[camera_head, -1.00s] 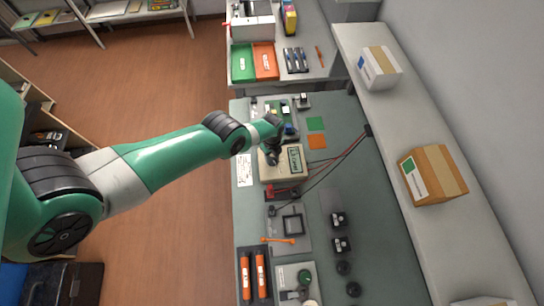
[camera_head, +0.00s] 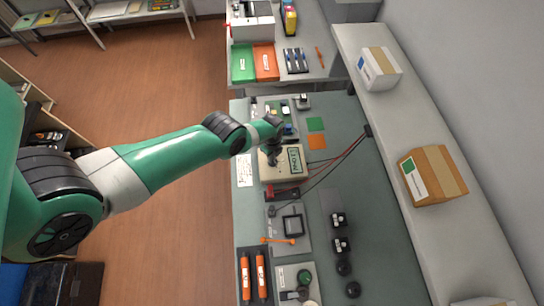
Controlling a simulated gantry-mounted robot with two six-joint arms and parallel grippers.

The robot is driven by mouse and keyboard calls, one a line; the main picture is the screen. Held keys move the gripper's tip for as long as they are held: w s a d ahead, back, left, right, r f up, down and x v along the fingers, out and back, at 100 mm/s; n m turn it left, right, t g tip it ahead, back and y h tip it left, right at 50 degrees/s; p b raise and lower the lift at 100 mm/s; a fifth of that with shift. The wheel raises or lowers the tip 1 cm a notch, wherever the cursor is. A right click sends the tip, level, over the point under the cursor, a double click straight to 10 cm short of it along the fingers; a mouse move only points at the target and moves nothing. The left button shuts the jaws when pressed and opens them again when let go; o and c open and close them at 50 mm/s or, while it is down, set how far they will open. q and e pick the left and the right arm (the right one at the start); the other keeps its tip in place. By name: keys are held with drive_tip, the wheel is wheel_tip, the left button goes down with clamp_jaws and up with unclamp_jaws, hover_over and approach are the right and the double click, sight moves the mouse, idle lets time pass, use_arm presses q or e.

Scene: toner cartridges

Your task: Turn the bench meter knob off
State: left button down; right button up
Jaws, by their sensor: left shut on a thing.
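The bench meter (camera_head: 284,173) is a beige box with a grey display on its right side, lying on the grey-green bench. My left gripper (camera_head: 272,161) is over the meter's upper left part, its dark fingers pointing down at the meter's face. It is shut on the meter's knob, which the fingers hide almost wholly. The direction the knob points cannot be made out. My right gripper is not in view.
Red and black leads (camera_head: 345,152) run from the meter to the bench's right edge. A red tool (camera_head: 283,192) lies just below the meter. Green (camera_head: 315,124) and orange (camera_head: 317,142) squares lie to its upper right. A shelf with boxes (camera_head: 432,175) flanks the bench on the right.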

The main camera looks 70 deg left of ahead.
use_arm(q)
drive_tip(key=n, duration=0.6)
drive_tip(key=shift+s+d+n, duration=0.1)
drive_tip(key=shift+s+n, duration=0.05)
drive_tip(key=shift+n, duration=0.25)
drive_tip(key=n, duration=0.6)
drive_tip(key=shift+d+n+p, duration=0.1)
drive_tip(key=shift+n+p, duration=0.2)
drive_tip(key=n, duration=0.4)
drive_tip(key=shift+d, duration=0.1)
drive_tip(key=n, duration=0.5)
drive_tip(key=c, duration=0.9)
unclamp_jaws()
